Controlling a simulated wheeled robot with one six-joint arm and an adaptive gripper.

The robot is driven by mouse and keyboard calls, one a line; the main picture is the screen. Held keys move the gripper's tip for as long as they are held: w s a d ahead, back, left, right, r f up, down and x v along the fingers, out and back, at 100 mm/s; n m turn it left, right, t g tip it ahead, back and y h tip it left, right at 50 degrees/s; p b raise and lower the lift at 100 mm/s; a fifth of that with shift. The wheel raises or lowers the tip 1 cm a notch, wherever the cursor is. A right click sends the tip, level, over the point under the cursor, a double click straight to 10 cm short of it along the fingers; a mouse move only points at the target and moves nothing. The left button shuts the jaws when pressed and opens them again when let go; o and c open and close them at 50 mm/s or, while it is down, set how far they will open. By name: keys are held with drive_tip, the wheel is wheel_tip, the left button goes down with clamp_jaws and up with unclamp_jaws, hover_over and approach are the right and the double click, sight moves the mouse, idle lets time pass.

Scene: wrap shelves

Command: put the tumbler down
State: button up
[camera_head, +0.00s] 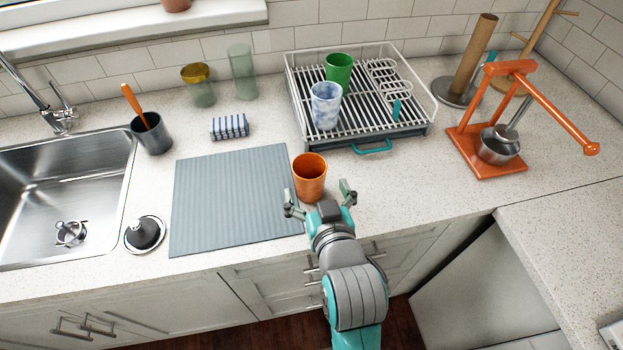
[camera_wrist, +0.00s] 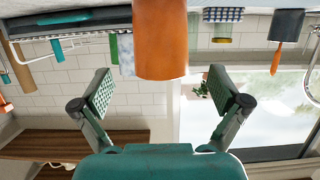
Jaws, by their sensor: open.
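The orange tumbler (camera_head: 309,178) stands upright on the counter, just right of the grey ribbed mat (camera_head: 232,200). My gripper (camera_head: 320,196) is open just in front of it, with one fingertip toward each side and a gap to the cup. In the wrist view, which is upside down, the orange tumbler (camera_wrist: 160,40) shows beyond and between the spread green fingers of my gripper (camera_wrist: 165,92). Nothing is between the pads. Whether the tumbler touches the mat's edge is hard to tell.
A dish rack (camera_head: 430,112) behind holds a blue-white tumbler (camera_head: 326,105) and a green tumbler (camera_head: 339,69). An orange press (camera_head: 487,150) stands right. A sink (camera_head: 95,185), stopper (camera_head: 145,233) and dark cup (camera_head: 152,134) are left. The counter right of the orange tumbler is clear.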

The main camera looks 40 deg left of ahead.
sight(306, 164)
drive_tip(key=shift+x, duration=3.1)
drive_tip(key=c, duration=1.4)
